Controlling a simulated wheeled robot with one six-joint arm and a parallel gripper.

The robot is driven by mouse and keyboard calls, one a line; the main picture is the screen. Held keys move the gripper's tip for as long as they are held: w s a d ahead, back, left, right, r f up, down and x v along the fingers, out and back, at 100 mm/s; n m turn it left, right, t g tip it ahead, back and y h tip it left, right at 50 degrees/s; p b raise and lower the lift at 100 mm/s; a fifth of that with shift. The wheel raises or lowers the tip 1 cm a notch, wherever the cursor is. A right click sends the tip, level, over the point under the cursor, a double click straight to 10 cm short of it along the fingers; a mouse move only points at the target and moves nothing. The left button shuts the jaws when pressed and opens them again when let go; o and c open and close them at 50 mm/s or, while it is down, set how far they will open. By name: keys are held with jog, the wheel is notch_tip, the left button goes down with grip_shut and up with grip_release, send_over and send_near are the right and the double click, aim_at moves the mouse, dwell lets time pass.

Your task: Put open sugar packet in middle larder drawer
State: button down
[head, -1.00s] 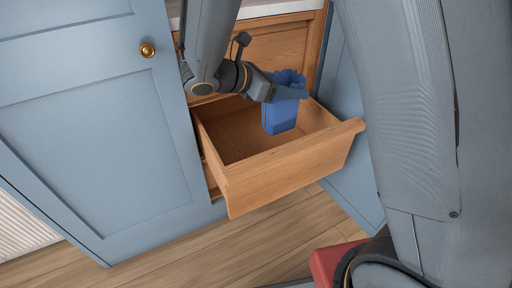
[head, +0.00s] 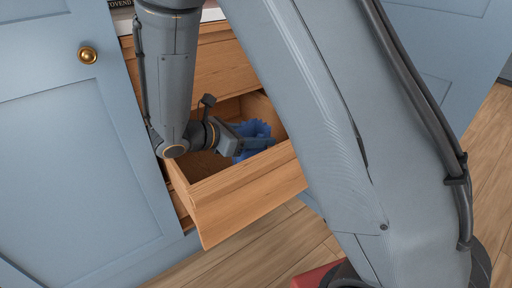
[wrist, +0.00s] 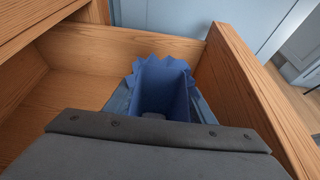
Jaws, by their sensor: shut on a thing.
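The open sugar packet is blue with a jagged, open top. In the head view the packet (head: 251,130) shows inside the pulled-out wooden drawer (head: 250,202), partly behind my gripper (head: 262,144). In the wrist view the packet (wrist: 163,82) stands roughly upright between the drawer's walls, close to the right one (wrist: 245,85). My gripper is shut on the packet. The packet's bottom is hidden, so I cannot tell whether it touches the drawer floor (wrist: 75,90).
Another wooden drawer front (head: 205,72) is above the open drawer. A blue cabinet door with a brass knob (head: 87,55) stands at the left. The drawer's left part is bare. Wooden floor (head: 235,262) lies below.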

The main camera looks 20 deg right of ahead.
jog(key=shift+f+b, duration=0.5)
jog(key=shift+f, duration=1.15)
jog(key=c, duration=0.8)
grip_release()
jog(key=shift+s+a+r, duration=0.1)
jog(key=shift+a+r, duration=0.2)
jog(key=shift+a, duration=0.05)
jog(key=p+v, duration=0.3)
jog(key=v, duration=0.8)
jog(key=shift+a+p, duration=0.15)
jog(key=shift+p, duration=0.25)
jog(key=shift+r, duration=0.15)
